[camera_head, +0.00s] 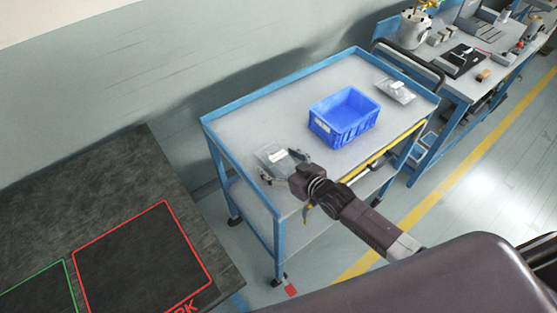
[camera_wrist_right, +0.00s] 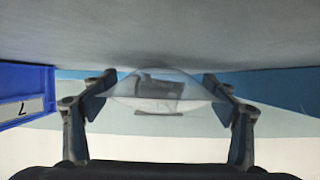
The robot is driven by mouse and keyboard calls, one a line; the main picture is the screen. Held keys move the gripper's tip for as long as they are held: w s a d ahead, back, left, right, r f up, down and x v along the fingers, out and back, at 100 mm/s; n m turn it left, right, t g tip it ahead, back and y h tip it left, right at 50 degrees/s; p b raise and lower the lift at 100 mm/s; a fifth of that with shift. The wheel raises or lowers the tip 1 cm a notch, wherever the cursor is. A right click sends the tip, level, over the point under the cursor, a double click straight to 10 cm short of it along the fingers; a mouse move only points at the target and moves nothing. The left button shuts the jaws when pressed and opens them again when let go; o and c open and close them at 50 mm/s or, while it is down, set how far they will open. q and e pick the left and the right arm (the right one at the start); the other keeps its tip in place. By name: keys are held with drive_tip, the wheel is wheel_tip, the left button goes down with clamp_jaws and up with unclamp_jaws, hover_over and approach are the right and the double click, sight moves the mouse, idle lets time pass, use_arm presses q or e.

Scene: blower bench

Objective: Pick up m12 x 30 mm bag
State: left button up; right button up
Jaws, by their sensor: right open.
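A clear plastic bag with a white label (camera_head: 272,153) lies on the near left end of the blue cart's top. A second similar bag (camera_head: 396,91) lies at the far right end. The print on the labels is too small to read, so I cannot tell which is the M12 x 30 mm bag. My right gripper (camera_head: 283,167) is low over the cart at the near bag, its fingers open. In the right wrist view, the bag (camera_wrist_right: 160,92) shows between the two spread fingers, with a dark patch inside it. I cannot tell whether the fingers touch it. My left gripper is out of view.
A blue bin (camera_head: 343,117) stands mid-cart between the bags. The cart top (camera_head: 240,127) has a raised blue rim. A dark table with red and green outlines (camera_head: 140,262) is at the lower left. A cluttered workbench (camera_head: 457,87) stands at the upper right.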

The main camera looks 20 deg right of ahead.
drive_tip(key=shift+c, duration=0.6)
drive_tip(key=c, duration=1.5)
drive_tip(key=shift+r, duration=0.1)
